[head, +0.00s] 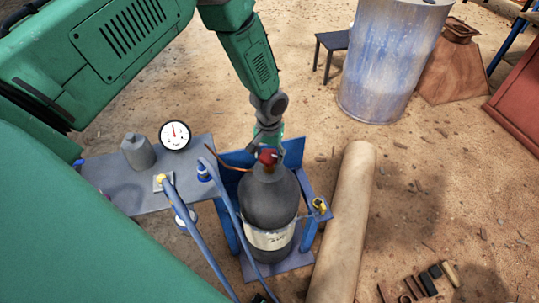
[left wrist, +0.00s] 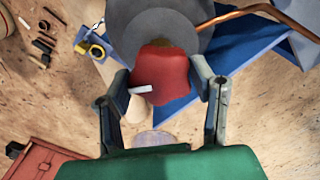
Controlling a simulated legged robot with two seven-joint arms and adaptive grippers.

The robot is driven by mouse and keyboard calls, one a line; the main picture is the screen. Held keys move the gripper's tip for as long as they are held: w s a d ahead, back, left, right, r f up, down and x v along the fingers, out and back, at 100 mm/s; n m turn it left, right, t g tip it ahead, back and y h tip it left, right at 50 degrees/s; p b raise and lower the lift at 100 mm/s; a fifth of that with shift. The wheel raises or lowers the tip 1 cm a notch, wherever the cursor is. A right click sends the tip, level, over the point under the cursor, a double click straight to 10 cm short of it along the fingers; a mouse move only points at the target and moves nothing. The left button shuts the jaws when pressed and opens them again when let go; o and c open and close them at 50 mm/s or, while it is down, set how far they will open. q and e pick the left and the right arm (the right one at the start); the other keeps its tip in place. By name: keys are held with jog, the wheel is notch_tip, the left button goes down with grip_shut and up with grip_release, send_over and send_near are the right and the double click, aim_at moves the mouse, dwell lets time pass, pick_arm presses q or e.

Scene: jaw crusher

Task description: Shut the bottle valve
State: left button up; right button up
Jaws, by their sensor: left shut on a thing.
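The dark grey gas bottle (head: 270,200) with a pale label stands upright in a blue stand (head: 291,153). Its red valve knob (head: 268,156) is on top. In the left wrist view the red knob (left wrist: 161,73) sits between the two fingers, with a white mark on it. My left gripper (head: 267,147) comes down from above onto the knob and is shut on it; it also shows in the left wrist view (left wrist: 165,88). The top of the bottle (left wrist: 125,15) shows behind the knob. My right gripper is not in view.
A copper pipe (head: 226,163) runs left from the bottle top. A grey table (head: 115,180) with a gauge (head: 174,135) and a grey canister (head: 138,152) is at left. A long tan roll (head: 344,220) lies at right. A worn metal drum (head: 388,65) stands behind.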

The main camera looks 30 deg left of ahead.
aim_at(270, 153)
pick_arm(q)
jog(key=m, duration=0.5)
jog(key=shift+w+r+m, duration=0.2)
jog(key=shift+w+m, duration=0.1)
jog(key=shift+w, duration=0.1)
jog(key=m, duration=0.4)
jog(key=shift+m, duration=0.4)
jog(key=shift+o, duration=0.2)
jog(key=shift+m, duration=0.3)
jog(key=shift+c, duration=0.2)
jog(key=o, duration=1.1)
jog(key=shift+o, duration=0.5)
jog(key=shift+f, duration=0.2)
jog(key=shift+s, duration=0.1)
notch_tip(270, 153, up, 12)
